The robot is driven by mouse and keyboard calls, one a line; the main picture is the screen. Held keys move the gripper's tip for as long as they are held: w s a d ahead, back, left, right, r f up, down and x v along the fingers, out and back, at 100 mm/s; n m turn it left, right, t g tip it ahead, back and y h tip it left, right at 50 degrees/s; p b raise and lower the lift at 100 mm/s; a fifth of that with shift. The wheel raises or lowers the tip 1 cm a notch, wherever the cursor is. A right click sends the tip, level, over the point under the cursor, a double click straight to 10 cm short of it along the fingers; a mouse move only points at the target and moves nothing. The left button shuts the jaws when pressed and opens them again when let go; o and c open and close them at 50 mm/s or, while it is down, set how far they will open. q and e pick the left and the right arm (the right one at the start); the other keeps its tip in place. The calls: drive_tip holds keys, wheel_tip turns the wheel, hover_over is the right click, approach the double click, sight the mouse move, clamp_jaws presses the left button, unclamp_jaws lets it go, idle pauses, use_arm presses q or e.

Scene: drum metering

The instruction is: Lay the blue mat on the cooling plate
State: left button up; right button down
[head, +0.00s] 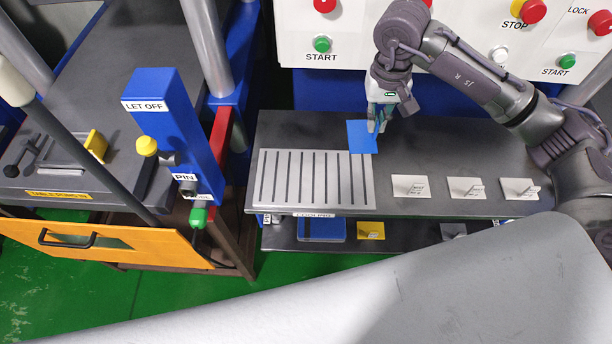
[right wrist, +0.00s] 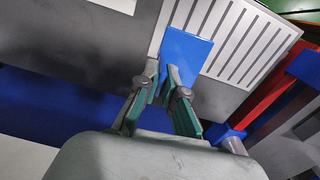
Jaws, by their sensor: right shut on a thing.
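The blue mat (head: 361,137) is a small flat blue sheet at the right end of the cooling plate (head: 312,180), a pale slotted plate on the dark bench. My right gripper (head: 377,122) is shut on the mat's right edge. In the right wrist view the mat (right wrist: 187,54) sticks out from between the fingertips of the gripper (right wrist: 167,82), and the slotted plate (right wrist: 245,40) lies beyond it. The mat overlaps the plate's top right corner in the head view. I cannot tell whether it touches the plate. My left gripper is not in view.
Several white card holders (head: 410,186) stand on the bench right of the plate. A blue post marked LET OFF (head: 160,125) and a red bar (head: 221,133) stand left of it. A white panel with buttons (head: 350,30) is behind. A lower shelf (head: 400,235) runs below the bench.

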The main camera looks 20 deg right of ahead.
sight(350, 141)
drive_tip(key=shift+w+d, duration=0.2)
drive_tip(key=shift+w, duration=0.7)
drive_tip(key=shift+w+a+f, duration=0.1)
drive_tip(key=shift+a, duration=0.2)
drive_tip(key=a+f+p, duration=0.1)
drive_tip(key=s+a+p, duration=0.1)
drive_tip(key=a, duration=0.1)
drive_tip(key=s+a+f, duration=0.1)
drive_tip(key=a, duration=0.1)
drive_tip(key=shift+s+f+p, duration=0.1)
drive_tip(key=shift+f+p, duration=0.2)
drive_tip(key=shift+p, duration=0.1)
drive_tip(key=a+f, duration=0.1)
drive_tip(key=a+f+p, duration=0.1)
drive_tip(key=a, duration=0.1)
drive_tip(key=s+a+f, duration=0.1)
drive_tip(key=a, duration=0.1)
drive_tip(key=shift+f, duration=0.25)
drive_tip(key=shift+a+f+p, duration=0.1)
drive_tip(key=shift+f+p, duration=0.1)
drive_tip(key=shift+p, duration=0.2)
wheel_tip(350, 141, down, 3)
drive_tip(key=shift+f+p, duration=0.15)
drive_tip(key=shift+p, duration=0.45)
drive_tip(key=shift+f, duration=0.25)
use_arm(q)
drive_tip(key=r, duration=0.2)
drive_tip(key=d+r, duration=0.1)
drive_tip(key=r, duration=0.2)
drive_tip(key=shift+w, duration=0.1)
